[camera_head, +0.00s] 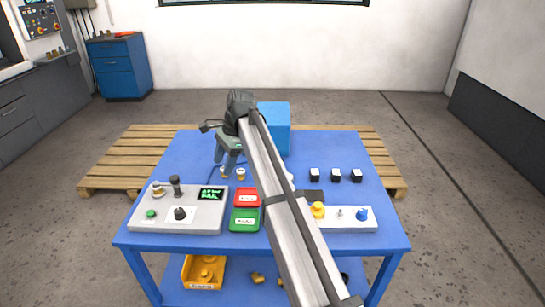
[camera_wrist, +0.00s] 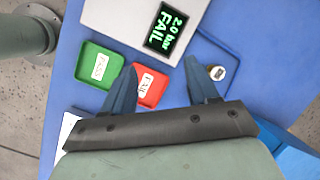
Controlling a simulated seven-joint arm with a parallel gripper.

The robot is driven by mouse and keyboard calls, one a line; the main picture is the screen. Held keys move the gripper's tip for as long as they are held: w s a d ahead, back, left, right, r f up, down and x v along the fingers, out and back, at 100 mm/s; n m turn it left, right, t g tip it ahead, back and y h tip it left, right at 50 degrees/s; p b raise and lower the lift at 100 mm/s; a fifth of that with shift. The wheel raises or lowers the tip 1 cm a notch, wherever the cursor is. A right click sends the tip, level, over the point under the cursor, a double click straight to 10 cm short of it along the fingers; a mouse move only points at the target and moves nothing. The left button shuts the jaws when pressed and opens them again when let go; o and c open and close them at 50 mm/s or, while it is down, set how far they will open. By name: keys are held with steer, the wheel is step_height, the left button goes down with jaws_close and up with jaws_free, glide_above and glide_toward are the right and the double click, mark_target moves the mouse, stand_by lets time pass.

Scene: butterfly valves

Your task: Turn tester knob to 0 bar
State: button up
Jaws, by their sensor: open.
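The grey tester (camera_head: 205,220) stands at the front left of the blue table. Its black knob (camera_head: 180,213) sits on a white plate, right of a green button (camera_head: 151,214). The tester display (camera_head: 210,195) is lit green; in the wrist view the display (camera_wrist: 167,28) reads 2.0 bar FAIL. My gripper (camera_head: 226,160) is open and empty, behind and to the right of the tester, away from the knob. In the wrist view my gripper (camera_wrist: 162,63) shows two spread fingers near the red tray. The knob is outside the wrist view.
A red tray (camera_head: 247,190) and a green tray (camera_head: 234,224) lie right of the tester. Small brass-coloured parts (camera_head: 240,174) stand near my gripper. A blue box (camera_head: 279,125) is at the back. Black-topped blocks (camera_head: 335,175) and a white fixture (camera_head: 350,225) are on the right.

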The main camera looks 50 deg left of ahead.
steer(key=w+d+f+t+y, duration=0.1)
steer(key=w+d, duration=0.1)
steer(key=w, duration=0.6)
steer(key=w+d+f+m+t, duration=0.1)
steer(key=w+d+f, duration=0.1)
steer(key=w, duration=0.5)
steer(key=shift+w+d+t+y, duration=0.3)
steer(key=shift+w+d+y, duration=0.1)
steer(key=shift+d, duration=0.25)
step_height(320, 180, up, 6)
steer(key=n+h, duration=0.4)
steer(key=n, duration=0.6)
glide_above(179, 210)
steer(key=shift+t, duration=0.3)
step_height(179, 210, down, 13)
steer(key=shift+a+f, duration=0.1)
steer(key=c, duration=1)
